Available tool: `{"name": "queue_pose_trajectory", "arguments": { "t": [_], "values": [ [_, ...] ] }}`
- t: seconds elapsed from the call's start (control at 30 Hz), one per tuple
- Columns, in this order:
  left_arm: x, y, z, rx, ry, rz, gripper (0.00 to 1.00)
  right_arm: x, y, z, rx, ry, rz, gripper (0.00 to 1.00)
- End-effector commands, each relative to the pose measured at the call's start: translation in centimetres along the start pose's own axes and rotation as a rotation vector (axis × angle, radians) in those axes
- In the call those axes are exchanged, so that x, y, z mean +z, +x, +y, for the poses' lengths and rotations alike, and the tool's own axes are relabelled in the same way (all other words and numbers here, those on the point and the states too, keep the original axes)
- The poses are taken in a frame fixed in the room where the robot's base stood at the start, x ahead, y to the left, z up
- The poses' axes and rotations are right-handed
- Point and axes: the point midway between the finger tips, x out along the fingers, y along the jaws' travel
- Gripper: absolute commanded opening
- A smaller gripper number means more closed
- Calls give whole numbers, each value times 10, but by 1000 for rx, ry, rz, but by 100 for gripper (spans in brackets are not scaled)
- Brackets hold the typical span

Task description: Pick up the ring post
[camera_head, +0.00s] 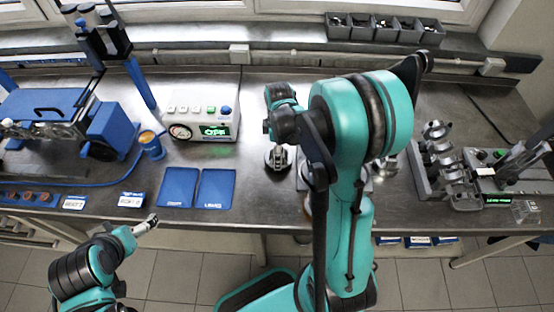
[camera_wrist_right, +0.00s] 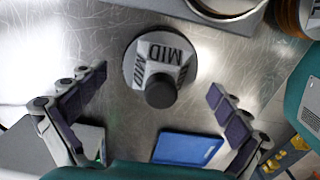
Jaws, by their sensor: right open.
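The ring post (camera_wrist_right: 160,68) appears to be the piece with a round grey base, a pale block marked MID and a dark round knob. It stands on the metal bench, and in the head view its base (camera_head: 278,160) shows just below my right gripper (camera_head: 279,138). In the right wrist view my right gripper (camera_wrist_right: 158,84) is open, with one finger on either side of the post and apart from it.
Two blue mats (camera_head: 216,190) lie left of the post. A white box with a green display (camera_head: 201,120) stands behind them. A crankshaft-like part (camera_head: 446,165) is at right. Dark bins (camera_head: 385,28) stand on the back shelf. My right arm hides some of the bench.

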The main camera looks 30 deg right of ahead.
Motion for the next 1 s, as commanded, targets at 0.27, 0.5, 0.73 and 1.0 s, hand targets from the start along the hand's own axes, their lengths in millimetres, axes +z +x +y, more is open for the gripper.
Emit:
{"name": "queue_pose_trajectory", "arguments": {
  "t": [0.27, 0.5, 0.73, 1.0],
  "values": [
    [3, 5, 0, 0, 0, 0, 100, 0, 21, 0, 1, 1, 0, 100],
    [3, 4, 0, 0, 0, 0, 100, 0, 20, 0, 1, 1, 0, 74],
    [3, 5, 0, 0, 0, 0, 100, 0, 20, 0, 1, 1, 0, 41],
    [1, 1, 0, 0, 0, 0, 100, 0, 8, 0, 1, 1, 0, 41]
  ]
}}
